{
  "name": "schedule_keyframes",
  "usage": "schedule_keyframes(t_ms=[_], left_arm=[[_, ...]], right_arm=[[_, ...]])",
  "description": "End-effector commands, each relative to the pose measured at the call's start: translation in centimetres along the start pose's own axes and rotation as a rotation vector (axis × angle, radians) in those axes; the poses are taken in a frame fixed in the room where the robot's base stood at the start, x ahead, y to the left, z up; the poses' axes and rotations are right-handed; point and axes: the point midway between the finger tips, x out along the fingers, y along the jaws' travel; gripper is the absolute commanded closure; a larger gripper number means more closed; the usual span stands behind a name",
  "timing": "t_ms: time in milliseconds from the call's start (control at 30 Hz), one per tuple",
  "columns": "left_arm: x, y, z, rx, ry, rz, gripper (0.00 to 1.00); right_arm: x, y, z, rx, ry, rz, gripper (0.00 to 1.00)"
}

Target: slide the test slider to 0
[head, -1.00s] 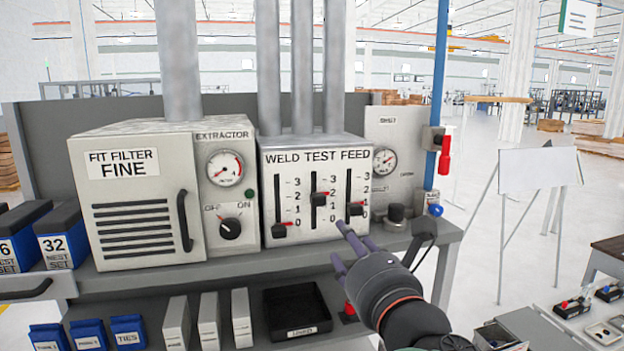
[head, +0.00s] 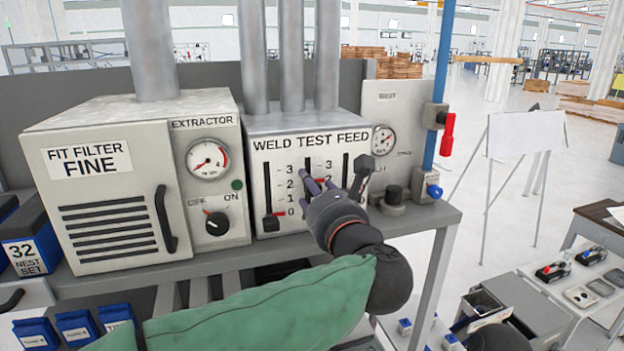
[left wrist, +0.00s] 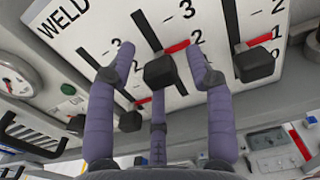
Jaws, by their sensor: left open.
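The grey panel (head: 292,146) labelled WELD TEST FEED carries three vertical sliders with black knobs and red pointers. The test slider's black knob (left wrist: 160,72) is the middle one in the left wrist view, with its red pointer by the 2. My left gripper (head: 332,180) is in front of the panel and hides this knob in the head view. In the left wrist view its purple fingers are open, one on each side of the test knob, with the third finger below; contact cannot be told. My right gripper is not clearly seen.
The weld knob (head: 271,222) is at 0. The feed knob (left wrist: 255,65) is close to the right, its pointer near 1. The extractor (head: 208,165) stands left of the panel, and a gauge (head: 383,140) to the right. The shelf edge (head: 420,216) runs below.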

Motion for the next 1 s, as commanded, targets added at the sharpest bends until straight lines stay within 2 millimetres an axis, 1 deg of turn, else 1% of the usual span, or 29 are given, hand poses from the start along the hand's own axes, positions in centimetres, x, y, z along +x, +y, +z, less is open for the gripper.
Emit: schedule_keyframes(t_ms=[33, 200, 500, 567, 600, 700, 867, 1000], left_arm=[[0.6, 0.0, 0.1, 0.001, 0.001, 0.001, 0.47], [1.6, 0.0, 0.0, 0.001, 0.001, 0.000, 0.47], [1.7, 0.0, -0.1, 0.000, 0.000, -0.001, 0.47], [1.7, 0.0, -0.1, 0.000, 0.000, -0.001, 0.64], [1.7, 0.0, -0.1, 0.000, 0.000, -0.001, 0.75], [1.7, 0.0, -0.1, 0.000, 0.000, 0.000, 1.00], [1.7, 0.0, 0.0, 0.000, 0.000, 0.000, 1.00], [1.7, 0.0, -0.6, -0.001, 0.000, 0.001, 1.00]], right_arm=[[-0.4, -0.1, 0.0, 0.000, 0.000, 0.000, 0.37], [-0.6, -0.2, 0.1, 0.000, 0.000, 0.000, 0.37], [-0.6, -0.2, 0.0, 0.000, 0.000, 0.000, 0.37], [-0.6, -0.2, 0.1, 0.000, 0.000, 0.000, 0.37], [-0.6, -0.2, 0.1, 0.000, 0.000, 0.000, 0.37], [-0.6, -0.2, 0.1, 0.000, -0.001, 0.000, 0.37], [-0.6, -0.2, 0.0, 0.000, 0.000, 0.000, 0.37], [0.1, 0.1, 0.0, 0.000, 0.000, 0.000, 0.37]])
